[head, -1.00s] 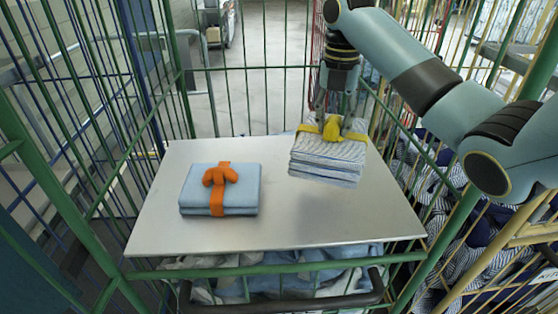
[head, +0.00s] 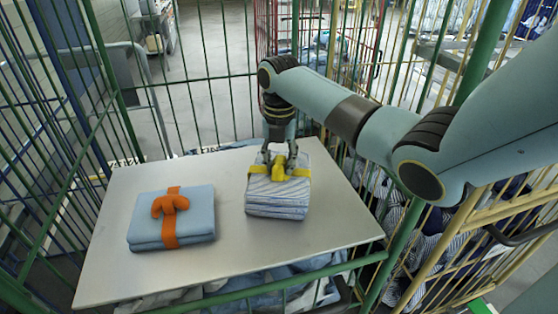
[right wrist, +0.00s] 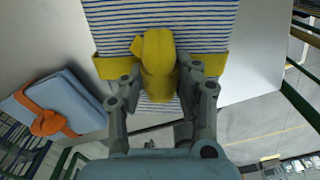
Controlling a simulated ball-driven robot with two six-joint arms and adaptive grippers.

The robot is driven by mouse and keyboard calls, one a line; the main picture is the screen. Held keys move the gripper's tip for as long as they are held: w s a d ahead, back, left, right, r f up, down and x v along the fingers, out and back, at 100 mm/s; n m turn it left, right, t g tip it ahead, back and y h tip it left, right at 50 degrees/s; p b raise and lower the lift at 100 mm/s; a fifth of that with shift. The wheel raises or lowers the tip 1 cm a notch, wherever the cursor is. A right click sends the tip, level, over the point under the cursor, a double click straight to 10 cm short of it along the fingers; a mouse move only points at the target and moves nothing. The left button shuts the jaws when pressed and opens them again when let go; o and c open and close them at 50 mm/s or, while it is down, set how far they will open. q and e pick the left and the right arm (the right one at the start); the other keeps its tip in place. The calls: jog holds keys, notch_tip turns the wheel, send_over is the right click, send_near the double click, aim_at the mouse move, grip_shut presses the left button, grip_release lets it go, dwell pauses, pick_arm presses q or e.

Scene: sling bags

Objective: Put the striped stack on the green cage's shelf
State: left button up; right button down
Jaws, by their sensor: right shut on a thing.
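The striped stack (head: 277,200) is a pile of folded white and blue striped cloth tied with a yellow band and knot (head: 292,172). It is at the right part of the green cage's grey shelf (head: 225,252); I cannot tell if it rests fully on it. My right gripper (head: 279,163) is shut on the yellow knot from above. In the right wrist view, my right gripper (right wrist: 160,85) has a finger on each side of the knot, and the striped stack (right wrist: 205,22) extends beyond it. My left gripper is not in view.
A light blue folded stack with an orange band (head: 198,208) lies on the shelf to the left, apart from the striped one. Green cage bars (head: 190,78) surround the shelf. A yellow cage (head: 450,232) with striped laundry stands at the right. Bare shelf lies in front of both stacks.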

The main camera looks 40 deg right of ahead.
jog(key=shift+f, duration=0.1)
jog(key=c, duration=1.3)
grip_release()
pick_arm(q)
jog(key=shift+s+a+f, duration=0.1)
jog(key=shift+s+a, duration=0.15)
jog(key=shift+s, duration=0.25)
pick_arm(e)
jog(key=o, duration=0.3)
pick_arm(q)
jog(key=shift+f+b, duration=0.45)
jog(key=shift+b, duration=0.1)
pick_arm(e)
notch_tip(320, 180, up, 12)
jog(key=shift+r, duration=0.15)
